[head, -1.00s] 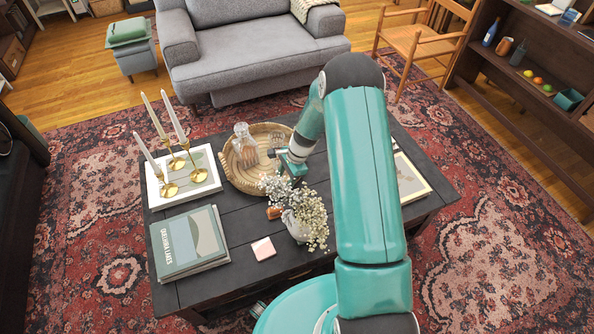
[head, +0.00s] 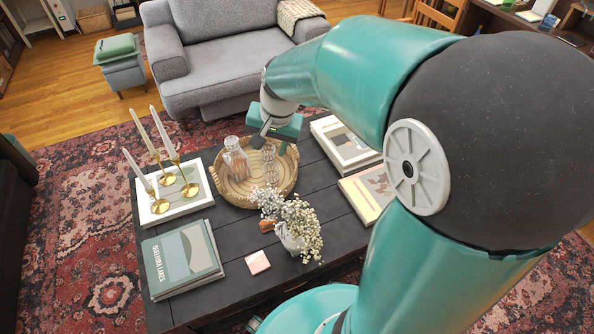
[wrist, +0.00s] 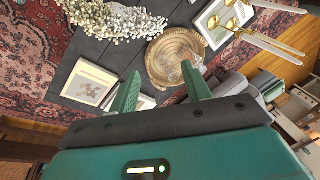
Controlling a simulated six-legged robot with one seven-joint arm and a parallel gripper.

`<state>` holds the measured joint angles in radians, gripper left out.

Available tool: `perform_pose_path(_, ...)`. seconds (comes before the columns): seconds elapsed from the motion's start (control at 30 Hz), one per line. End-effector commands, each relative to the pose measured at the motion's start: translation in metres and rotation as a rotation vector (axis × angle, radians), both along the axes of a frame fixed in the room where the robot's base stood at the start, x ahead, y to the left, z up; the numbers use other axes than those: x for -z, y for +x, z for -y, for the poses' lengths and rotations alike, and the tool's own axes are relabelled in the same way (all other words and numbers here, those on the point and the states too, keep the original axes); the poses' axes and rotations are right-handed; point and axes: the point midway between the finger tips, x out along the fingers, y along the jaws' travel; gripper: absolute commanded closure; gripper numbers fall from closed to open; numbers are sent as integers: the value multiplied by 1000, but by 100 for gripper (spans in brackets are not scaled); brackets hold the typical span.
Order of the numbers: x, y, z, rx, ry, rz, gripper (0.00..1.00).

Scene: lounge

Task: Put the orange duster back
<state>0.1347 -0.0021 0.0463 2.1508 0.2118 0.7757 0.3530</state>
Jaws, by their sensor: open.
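I cannot make out an orange duster for certain. A small orange-brown object (head: 267,226) lies on the dark coffee table (head: 222,226), against the vase of white flowers (head: 290,240); what it is, I cannot tell. My gripper (head: 270,145) is open and empty above the far side of the round woven tray (head: 233,197). In the wrist view the fingers of my gripper (wrist: 160,74) stand apart with nothing between them. The tray (wrist: 158,62) shows beyond them in that view, and the white flowers (wrist: 110,20) are at the upper left.
Three candles in brass holders (head: 168,180) stand on the left, behind stacked books (head: 182,258). A pink block (head: 257,262) lies in front. More books (head: 345,145) lie on the right. A grey sofa (head: 235,45) stands behind.

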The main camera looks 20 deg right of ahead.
Motion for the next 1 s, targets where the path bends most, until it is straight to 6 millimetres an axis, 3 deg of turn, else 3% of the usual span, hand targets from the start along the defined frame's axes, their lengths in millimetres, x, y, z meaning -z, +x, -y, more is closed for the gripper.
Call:
perform_pose_path(0.1, -28, -27, -5, -86, -48, 51, 52)
perform_pose_path(0.3, -61, -73, -9, -223, -130, 127, 52)
perform_pose_path(0.7, -93, -159, -10, -463, -293, 259, 52)
perform_pose_path(1.0, -94, -176, -9, -512, -330, 282, 52)
